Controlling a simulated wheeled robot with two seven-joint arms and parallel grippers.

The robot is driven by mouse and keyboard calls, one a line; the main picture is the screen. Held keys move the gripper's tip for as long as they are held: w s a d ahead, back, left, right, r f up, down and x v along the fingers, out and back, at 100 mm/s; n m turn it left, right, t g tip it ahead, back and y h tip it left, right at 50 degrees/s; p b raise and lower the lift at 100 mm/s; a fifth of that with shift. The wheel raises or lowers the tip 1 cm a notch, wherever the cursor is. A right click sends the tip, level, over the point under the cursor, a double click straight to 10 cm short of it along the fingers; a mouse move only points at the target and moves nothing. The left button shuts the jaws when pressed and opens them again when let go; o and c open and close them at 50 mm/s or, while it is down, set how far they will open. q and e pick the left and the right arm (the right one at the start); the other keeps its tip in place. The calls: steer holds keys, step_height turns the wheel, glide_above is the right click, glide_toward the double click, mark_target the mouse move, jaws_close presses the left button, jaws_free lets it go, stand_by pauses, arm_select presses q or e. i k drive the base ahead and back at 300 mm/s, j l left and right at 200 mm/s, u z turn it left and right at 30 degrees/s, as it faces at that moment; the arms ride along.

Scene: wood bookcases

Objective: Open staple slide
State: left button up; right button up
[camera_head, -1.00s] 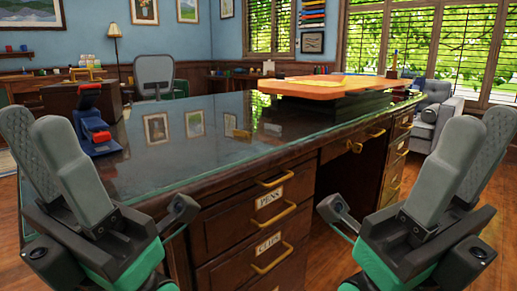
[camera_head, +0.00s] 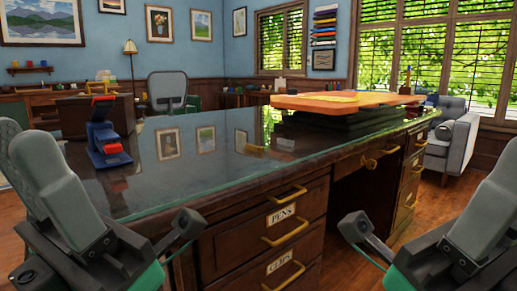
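A blue stapler-like device (camera_head: 105,138) with red parts and a dark raised top stands at the left end of the glass-topped desk (camera_head: 200,165). The desk front has a drawer labelled PENS (camera_head: 282,213) and, below it, a drawer labelled CLIPS (camera_head: 280,262), both with brass handles. Both drawers look closed. No staple label is readable in view. My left gripper (camera_head: 24,150) is open and empty, in front of the desk's left end. My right gripper (camera_head: 505,185) is at the lower right, partly cut off by the frame; its fingers look apart and empty.
An orange board (camera_head: 345,103) lies on dark stacked items at the desk's right end. More drawers (camera_head: 412,170) are on the desk's right side. A grey armchair (camera_head: 452,140) stands behind right, a grey chair (camera_head: 167,92) behind left. The desk's middle is clear.

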mark_target(111, 148)
steer(key=u, duration=0.95)
